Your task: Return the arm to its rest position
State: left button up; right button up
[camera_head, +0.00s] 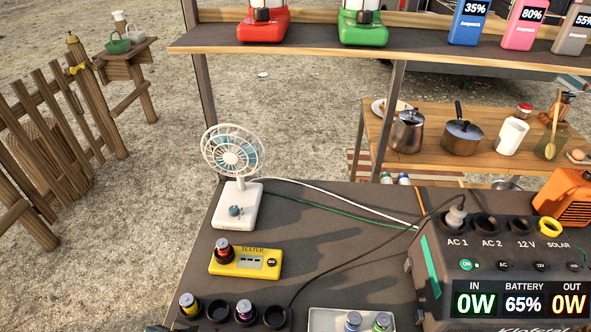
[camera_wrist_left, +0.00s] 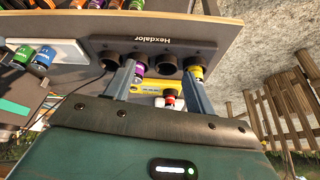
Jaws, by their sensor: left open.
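My left gripper (camera_wrist_left: 159,67) shows only in the left wrist view, where its two fingers stand apart with nothing held between them. Neither of my grippers shows in the head view.
A white fan (camera_head: 236,206), a yellow tester (camera_head: 230,262) and a power station (camera_head: 480,275) stand on the dark table. A grey plug (camera_head: 455,214) sits in AC 1. Cables cross the table.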

pick_arm(q)
jog(key=w+d+f+t, duration=0.1)
jog(key=f, duration=0.1)
jog(key=d+f+t+h, duration=0.1)
jog(key=f, duration=0.2)
jog(key=w+d+f+t, duration=0.1)
jog(key=d+f+t, duration=0.1)
jog(key=shift+w+f+m+h, duration=0.3)
jog(key=shift+w+f+h, duration=0.05)
jog(key=shift+h, duration=0.05)
jog(key=shift+d+f+t, duration=0.1)
jog(key=shift+f+t, duration=0.05)
jog(key=shift+t, duration=0.25)
jog(key=shift+c, duration=0.4)
grip_shut()
dwell(0.5)
